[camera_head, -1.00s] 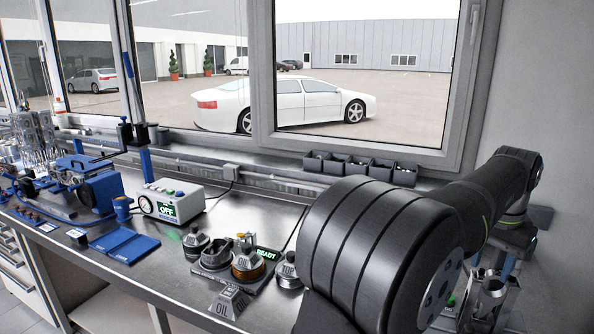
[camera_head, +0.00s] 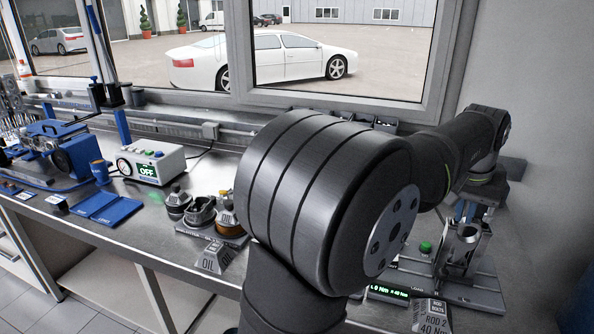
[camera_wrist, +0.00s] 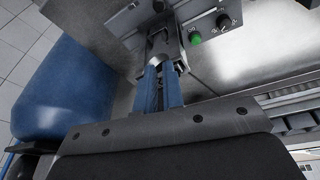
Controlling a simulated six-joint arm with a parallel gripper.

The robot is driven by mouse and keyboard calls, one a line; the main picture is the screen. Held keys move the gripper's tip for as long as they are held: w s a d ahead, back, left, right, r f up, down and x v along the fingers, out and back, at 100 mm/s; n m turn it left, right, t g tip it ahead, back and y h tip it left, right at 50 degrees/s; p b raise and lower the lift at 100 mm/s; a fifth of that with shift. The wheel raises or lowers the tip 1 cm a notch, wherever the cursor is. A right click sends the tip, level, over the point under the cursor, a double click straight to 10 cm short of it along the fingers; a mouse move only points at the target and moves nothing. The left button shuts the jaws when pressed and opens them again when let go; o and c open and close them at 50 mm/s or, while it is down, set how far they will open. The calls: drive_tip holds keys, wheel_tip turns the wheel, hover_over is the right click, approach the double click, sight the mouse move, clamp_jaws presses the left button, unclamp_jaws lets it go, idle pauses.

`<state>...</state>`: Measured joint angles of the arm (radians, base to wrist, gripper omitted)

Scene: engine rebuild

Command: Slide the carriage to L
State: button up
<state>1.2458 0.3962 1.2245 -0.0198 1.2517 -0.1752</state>
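At the right end of the bench, an upright metal cylinder piece (camera_head: 463,246) stands on a flat metal fixture (camera_head: 472,292). It may be the carriage, but I cannot tell for sure, and no L mark is readable. My gripper (camera_head: 465,212) points down just behind this piece, its blue fingers partly hidden. In the wrist view my gripper (camera_wrist: 158,72) shows two blue fingers with a narrow dark gap between them. Their tips are at or close to a rounded metal part (camera_wrist: 157,46). I cannot tell whether they grip it.
A green button (camera_head: 426,247) is beside the cylinder piece. A lit torque display (camera_head: 388,292) and a 40 Nm sign (camera_head: 434,315) are in front. Oil containers (camera_head: 202,210), a white box reading OFF (camera_head: 152,162) and a blue mat (camera_head: 108,207) lie left. My arm hides the middle bench.

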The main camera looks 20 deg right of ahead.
drive_tip(key=w+a+f+n+g, duration=0.1)
drive_tip(key=w+f+n, duration=0.1)
drive_tip(key=n, duration=0.1)
drive_tip(key=w+a+f+n+g, duration=0.1)
drive_tip(key=w+a+f+n, duration=0.1)
drive_tip(key=n, duration=0.1)
drive_tip(key=w+a+f+n+g, duration=0.1)
drive_tip(key=w+f+n+g, duration=0.1)
drive_tip(key=n, duration=0.1)
drive_tip(key=shift+w+a+f, duration=0.2)
drive_tip(key=shift+f, duration=0.15)
clamp_jaws()
drive_tip(key=w+a+f+n+g+h, duration=0.2)
drive_tip(key=w+a+f+n+g, duration=0.15)
drive_tip(key=w+n, duration=0.45)
drive_tip(key=s+d+f, duration=0.1)
drive_tip(key=s+f, duration=0.1)
drive_tip(key=s+d+f+n, duration=0.1)
drive_tip(key=s+f, duration=0.1)
drive_tip(key=s, duration=0.1)
drive_tip(key=s+d+f+n, duration=0.1)
drive_tip(key=s+f, duration=0.1)
drive_tip(key=shift+s+d+f+g, duration=0.1)
drive_tip(key=shift+s+f+g, duration=0.15)
drive_tip(key=shift+s+f, duration=0.1)
drive_tip(key=s+d, duration=0.2)
drive_tip(key=shift+s+f, duration=0.1)
drive_tip(key=shift+s, duration=0.25)
drive_tip(key=shift+s+d, duration=0.25)
drive_tip(key=shift+s, duration=0.05)
